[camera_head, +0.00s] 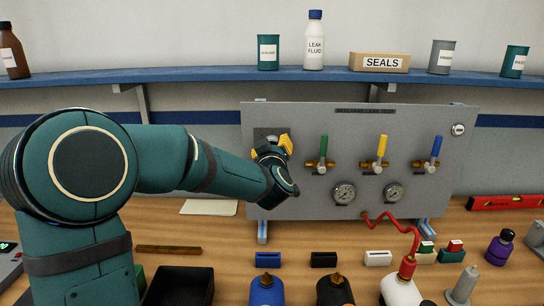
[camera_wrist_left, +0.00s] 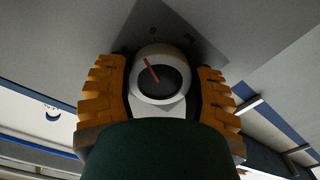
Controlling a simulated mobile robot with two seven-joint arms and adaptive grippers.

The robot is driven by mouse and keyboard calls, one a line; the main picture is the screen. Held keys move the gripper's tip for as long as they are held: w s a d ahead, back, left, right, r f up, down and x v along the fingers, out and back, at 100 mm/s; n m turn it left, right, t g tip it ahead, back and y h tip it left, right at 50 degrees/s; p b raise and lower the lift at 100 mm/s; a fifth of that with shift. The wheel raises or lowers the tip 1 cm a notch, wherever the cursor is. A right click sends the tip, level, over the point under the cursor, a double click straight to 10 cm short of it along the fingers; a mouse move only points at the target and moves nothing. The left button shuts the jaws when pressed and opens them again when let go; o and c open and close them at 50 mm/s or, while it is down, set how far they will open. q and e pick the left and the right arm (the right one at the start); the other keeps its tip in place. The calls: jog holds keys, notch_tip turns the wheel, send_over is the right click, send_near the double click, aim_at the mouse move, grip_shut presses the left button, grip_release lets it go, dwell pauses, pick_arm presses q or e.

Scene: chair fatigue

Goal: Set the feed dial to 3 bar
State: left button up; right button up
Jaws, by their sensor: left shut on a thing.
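The feed dial (camera_wrist_left: 160,77) is a round pale knob with a dark face and a red pointer line, in the left wrist view. It sits on a darker square plate (camera_wrist_left: 190,28) on the grey panel. My left gripper (camera_wrist_left: 163,88) is shut on the dial, its yellow ribbed fingers on either side. In the head view my left gripper (camera_head: 286,145) is at the panel's upper left and hides the dial. The pointer leans up and left in the wrist picture; I cannot read the scale. My right gripper is not in view.
The grey test panel (camera_head: 290,118) carries green (camera_head: 323,150), yellow (camera_head: 382,150) and blue (camera_head: 436,150) valve levers, with two gauges (camera_head: 345,194) (camera_head: 394,192) below. A red hose (camera_head: 405,228) hangs in front. Bottles and clips crowd the bench below.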

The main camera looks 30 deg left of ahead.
pick_arm(q)
jog(key=n+b, duration=0.3)
jog(key=shift+f+n, duration=0.15)
jog(key=shift+n, duration=0.25)
jog(key=shift+n+b, duration=0.5)
jog(key=shift+n, duration=1.3)
jog(key=n, duration=0.3)
jog(key=shift+n, duration=0.3)
jog(key=n, duration=0.4)
jog(key=shift+n, duration=0.3)
jog(key=n, duration=0.4)
jog(key=shift+n, duration=1.9)
